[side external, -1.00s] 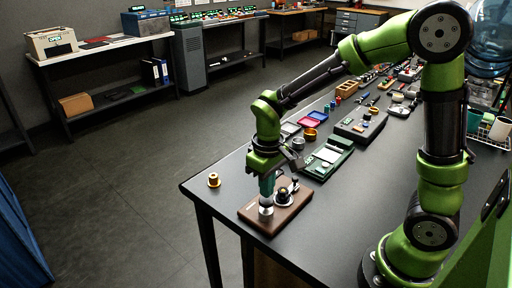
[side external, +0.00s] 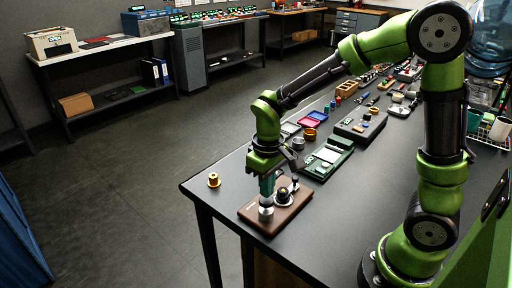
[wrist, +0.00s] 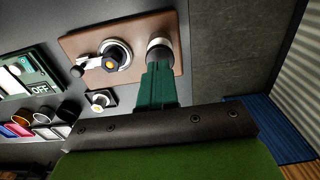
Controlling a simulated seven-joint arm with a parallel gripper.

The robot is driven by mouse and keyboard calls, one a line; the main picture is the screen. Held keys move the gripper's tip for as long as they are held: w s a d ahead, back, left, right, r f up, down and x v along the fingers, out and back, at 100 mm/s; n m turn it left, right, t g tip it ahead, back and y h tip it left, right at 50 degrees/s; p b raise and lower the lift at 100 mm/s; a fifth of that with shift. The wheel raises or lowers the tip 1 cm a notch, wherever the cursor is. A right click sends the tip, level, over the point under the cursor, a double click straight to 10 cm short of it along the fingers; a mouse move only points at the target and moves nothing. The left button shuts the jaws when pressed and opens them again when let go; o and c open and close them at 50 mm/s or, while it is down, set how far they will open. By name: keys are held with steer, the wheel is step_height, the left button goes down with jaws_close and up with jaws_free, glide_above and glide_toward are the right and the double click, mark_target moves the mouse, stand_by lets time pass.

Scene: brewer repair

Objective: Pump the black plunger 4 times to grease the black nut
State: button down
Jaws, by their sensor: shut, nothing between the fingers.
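My gripper (side external: 266,194) points down with its dark green fingers together and empty, right over a silver cylinder (side external: 266,210) on a brown board (side external: 245,213). In the wrist view the fingers (wrist: 160,68) meet the top of the silver cylinder (wrist: 159,47); I cannot tell whether they touch it. A black-ended lever sticks out from this fitting. The fitting also shows in the side view (side external: 283,196).
A brass piece (side external: 214,180) stands on the table left of the board. A green device (side external: 327,157), marked OFF in the wrist view, lies behind the board, with small coloured trays and tools beyond. The table's left and front edges are close to the board.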

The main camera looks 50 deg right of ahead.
mark_target(266, 200)
steer(key=shift+f, duration=0.15)
steer(key=shift+f, duration=1.3)
stand_by(0.4)
steer(key=shift+r, duration=2.75)
steer(key=shift+r, duration=3)
steer(key=shift+f, duration=4.35)
